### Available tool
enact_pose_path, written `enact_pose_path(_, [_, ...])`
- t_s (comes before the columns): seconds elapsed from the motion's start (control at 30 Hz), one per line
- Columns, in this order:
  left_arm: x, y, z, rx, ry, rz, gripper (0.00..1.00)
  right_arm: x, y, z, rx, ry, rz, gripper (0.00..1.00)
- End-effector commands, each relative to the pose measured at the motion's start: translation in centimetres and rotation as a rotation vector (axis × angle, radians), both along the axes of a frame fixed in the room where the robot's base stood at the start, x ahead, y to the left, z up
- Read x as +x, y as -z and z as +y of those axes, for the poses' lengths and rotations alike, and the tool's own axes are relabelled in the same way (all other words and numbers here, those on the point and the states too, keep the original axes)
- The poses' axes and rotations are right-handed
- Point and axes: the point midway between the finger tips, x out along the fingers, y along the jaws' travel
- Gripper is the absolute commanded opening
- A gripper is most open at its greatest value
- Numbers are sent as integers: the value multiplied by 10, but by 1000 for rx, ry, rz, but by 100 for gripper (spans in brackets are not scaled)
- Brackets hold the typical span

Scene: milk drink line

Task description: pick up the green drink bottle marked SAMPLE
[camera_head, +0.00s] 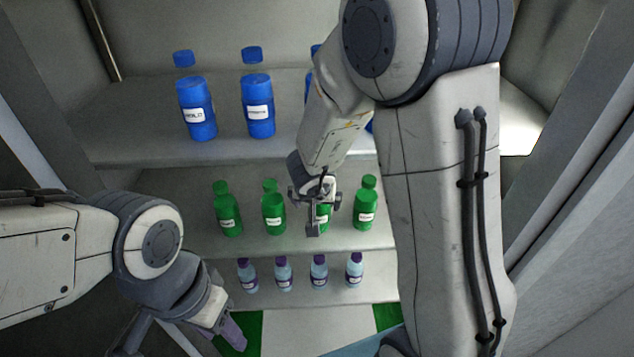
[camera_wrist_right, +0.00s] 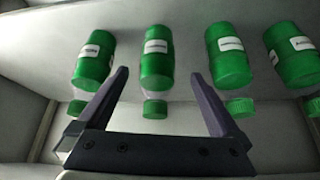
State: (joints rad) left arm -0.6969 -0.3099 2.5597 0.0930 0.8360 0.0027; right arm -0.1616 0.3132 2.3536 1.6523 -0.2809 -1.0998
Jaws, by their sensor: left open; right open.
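Several green bottles stand in a row on the middle shelf: far left (camera_head: 228,210), second (camera_head: 273,209), third (camera_head: 322,222) and right (camera_head: 366,204). Their white labels are too small to read, so I cannot tell which says SAMPLE. My right gripper (camera_head: 314,205) is in front of the third bottle and partly hides it. In the right wrist view the bottles appear cap-down; my open right gripper (camera_wrist_right: 159,75) has its fingers on either side of one green bottle (camera_wrist_right: 157,60), with nothing gripped. My left gripper (camera_head: 228,332) is low at the left, open and empty.
Blue bottles (camera_head: 197,107) stand on the upper shelf (camera_head: 120,150), partly hidden by my right arm. Small pale bottles with purple caps (camera_head: 283,273) stand on the shelf below. Other green bottles stand close on both sides of my right gripper.

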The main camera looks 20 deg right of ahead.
Motion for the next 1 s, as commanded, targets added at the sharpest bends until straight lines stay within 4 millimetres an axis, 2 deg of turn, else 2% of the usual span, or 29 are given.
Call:
enact_pose_path(0.03, [0,-7,0,1,0,1,50,-1,-5,-3,-8,10,7,100])
enact_pose_path(0.13, [0,-5,0,1,0,1,50,0,-1,-6,-15,23,13,100])
enact_pose_path(0.3, [0,9,0,1,1,1,50,8,17,-9,-16,22,15,100])
enact_pose_path(0.47, [0,16,0,1,1,1,50,15,27,-11,-16,20,14,100])
enact_pose_path(0.7, [0,38,0,1,2,1,50,32,59,-19,-14,23,14,100])
enact_pose_path(0.97, [0,38,0,0,3,0,50,35,60,-21,-15,23,13,100])
enact_pose_path(1.0, [0,38,0,0,3,0,50,35,60,-21,-15,23,13,92])
